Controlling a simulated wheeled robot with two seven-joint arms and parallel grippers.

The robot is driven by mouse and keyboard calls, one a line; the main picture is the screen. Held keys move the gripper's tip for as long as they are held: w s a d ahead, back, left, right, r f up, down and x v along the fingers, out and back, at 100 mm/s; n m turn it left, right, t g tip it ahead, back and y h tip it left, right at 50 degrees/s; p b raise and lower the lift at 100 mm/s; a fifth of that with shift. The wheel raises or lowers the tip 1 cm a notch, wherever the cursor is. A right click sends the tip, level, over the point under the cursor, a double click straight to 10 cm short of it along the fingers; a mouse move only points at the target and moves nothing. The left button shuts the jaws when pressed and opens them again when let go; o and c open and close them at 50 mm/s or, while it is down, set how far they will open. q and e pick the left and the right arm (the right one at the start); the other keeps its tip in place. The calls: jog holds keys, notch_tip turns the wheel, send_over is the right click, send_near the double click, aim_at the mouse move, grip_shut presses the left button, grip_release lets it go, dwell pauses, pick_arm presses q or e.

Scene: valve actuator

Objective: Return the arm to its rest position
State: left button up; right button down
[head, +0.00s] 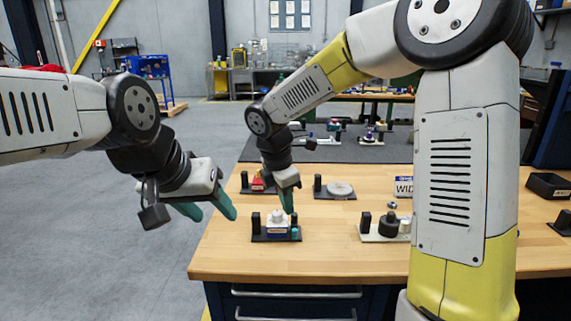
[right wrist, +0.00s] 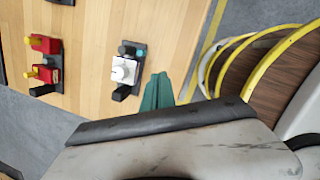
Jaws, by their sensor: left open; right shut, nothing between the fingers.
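The white valve unit with a round knob (head: 277,226) sits on a dark base near the front left of the wooden table. It also shows in the right wrist view (right wrist: 123,70). My right gripper (head: 288,203) points down just above and beside this unit, with its green fingers shut and empty. Its fingertips also show in the right wrist view (right wrist: 156,92), apart from the knob in that picture. Whether they touch the unit cannot be told in the head view. My left gripper (head: 212,208) is open and empty over the floor left of the table.
The wooden table (head: 230,262) also holds a red device (head: 258,184), a round grey disc unit (head: 340,189) and a dark knob unit (head: 388,226). My right arm hides part of the table.

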jog(key=s+d+r+m+t+y, duration=0.2)
jog(key=s+d+r+m, duration=0.3)
jog(key=s+d+m, duration=0.2)
jog(key=s+d+r+m+t+y, duration=0.1)
jog(key=s+d+r+m+t, duration=0.1)
jog(key=s+d+r+m, duration=0.3)
jog(key=s+d+m, duration=0.3)
jog(key=s+m, duration=0.3)
jog(key=m, duration=0.4)
jog(key=shift+m+y, duration=0.4)
jog(key=shift+d, duration=0.1)
